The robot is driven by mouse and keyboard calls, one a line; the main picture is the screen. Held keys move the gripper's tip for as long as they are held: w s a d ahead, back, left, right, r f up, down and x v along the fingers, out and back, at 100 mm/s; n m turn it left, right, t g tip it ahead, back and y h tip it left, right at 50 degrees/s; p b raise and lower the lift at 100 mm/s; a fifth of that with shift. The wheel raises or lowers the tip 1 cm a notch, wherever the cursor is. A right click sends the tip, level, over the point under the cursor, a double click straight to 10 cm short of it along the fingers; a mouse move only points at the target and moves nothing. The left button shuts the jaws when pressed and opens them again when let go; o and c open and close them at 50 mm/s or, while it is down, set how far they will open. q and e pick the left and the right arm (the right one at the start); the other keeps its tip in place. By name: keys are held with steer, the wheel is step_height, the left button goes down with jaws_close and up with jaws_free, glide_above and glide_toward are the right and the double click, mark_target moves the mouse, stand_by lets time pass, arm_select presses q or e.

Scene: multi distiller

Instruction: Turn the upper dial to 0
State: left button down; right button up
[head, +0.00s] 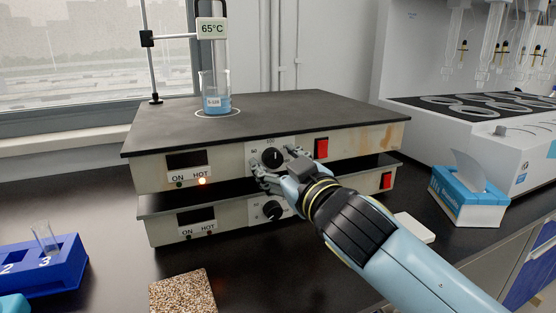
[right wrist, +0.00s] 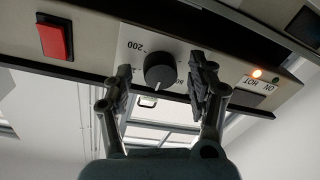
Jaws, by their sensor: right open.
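The upper dial (head: 272,158) is a round black knob on the pale front panel of the upper hotplate (head: 225,165). My right gripper (head: 274,164) is in front of it, with its fingers at the dial's sides. In the right wrist view the dial (right wrist: 160,70) sits between the two open fingertips of the gripper (right wrist: 163,85), with a gap visible on each side. The panel appears upside down there, with "200" printed near the dial. The dial's white mark shows, but its exact setting is hard to read. My left gripper is not in view.
A lower hotplate with its own dial (head: 273,210) is directly beneath. The HOT light (head: 202,181) glows. Red switches (head: 321,148), a blue rack (head: 40,268) and a tissue box (head: 468,195) are nearby.

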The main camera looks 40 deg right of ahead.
steer(key=c, duration=1.1)
steer(key=shift+c, duration=0.2)
